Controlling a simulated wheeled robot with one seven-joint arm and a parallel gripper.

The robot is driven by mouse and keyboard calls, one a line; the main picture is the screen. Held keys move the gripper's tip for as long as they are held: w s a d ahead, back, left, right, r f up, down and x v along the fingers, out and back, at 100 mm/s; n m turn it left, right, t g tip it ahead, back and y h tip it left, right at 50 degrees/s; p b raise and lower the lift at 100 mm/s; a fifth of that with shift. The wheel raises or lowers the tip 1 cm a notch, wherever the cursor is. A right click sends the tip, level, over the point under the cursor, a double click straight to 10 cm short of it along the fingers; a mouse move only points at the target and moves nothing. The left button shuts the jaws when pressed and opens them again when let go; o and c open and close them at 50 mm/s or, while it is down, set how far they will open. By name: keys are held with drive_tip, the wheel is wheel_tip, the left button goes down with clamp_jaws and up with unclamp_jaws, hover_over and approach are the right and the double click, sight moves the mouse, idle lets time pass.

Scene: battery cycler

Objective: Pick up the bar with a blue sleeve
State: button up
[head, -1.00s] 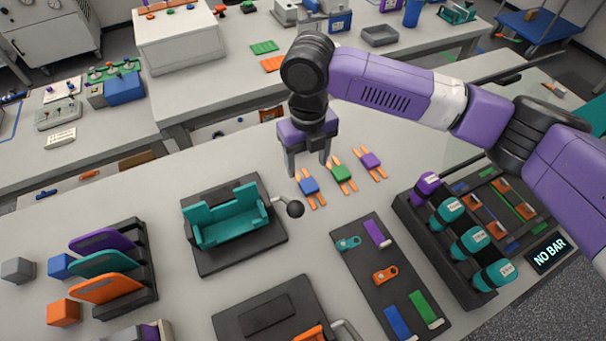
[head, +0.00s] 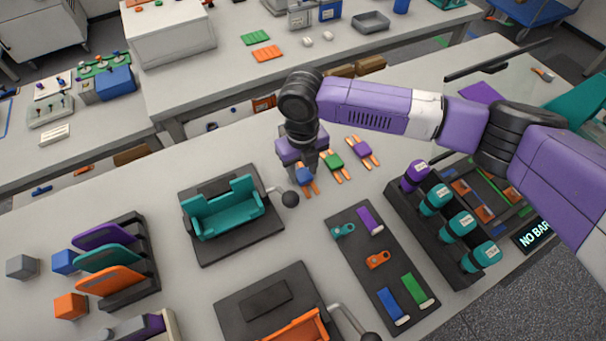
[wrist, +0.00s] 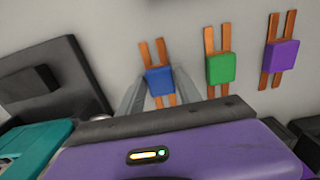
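The bar with a blue sleeve (head: 305,176) lies on the light table, its copper-coloured legs sticking out at both ends. In the wrist view the blue sleeve (wrist: 159,81) sits between the two grey fingers of my gripper (wrist: 160,76), one on each side. The fingers look open, with a small gap beside the sleeve. In the head view my gripper (head: 307,171) is low over this bar and hides part of it. The green-sleeved bar (head: 333,164) and purple-sleeved bar (head: 362,151) lie to its right.
A teal cradle on a dark base (head: 228,212) with a ball-ended lever (head: 290,199) stands just left of the bars. A dark tray (head: 352,260) with small parts lies in front.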

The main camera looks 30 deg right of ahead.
clamp_jaws()
drive_tip(key=shift+r, duration=0.1)
